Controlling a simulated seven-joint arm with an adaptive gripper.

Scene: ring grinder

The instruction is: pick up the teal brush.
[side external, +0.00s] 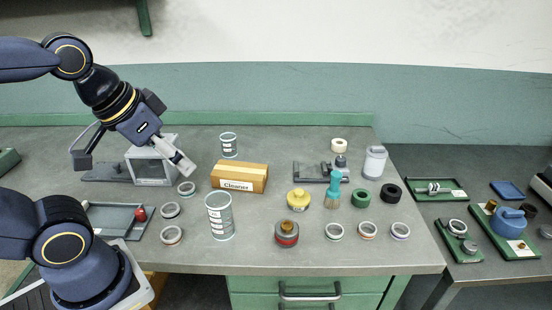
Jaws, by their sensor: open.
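The teal brush (334,187) stands upright on the grey worktop, right of the middle, with its pale bristles down and its teal handle up. A dark metal fixture is close behind it. My gripper (182,166) is at the left above the worktop, tilted down to the right, open and seemingly empty.
A wooden Cleaner box (238,178) and two striped cans, the nearer one (219,217) taller, stand mid-table. Several rings lie in front.

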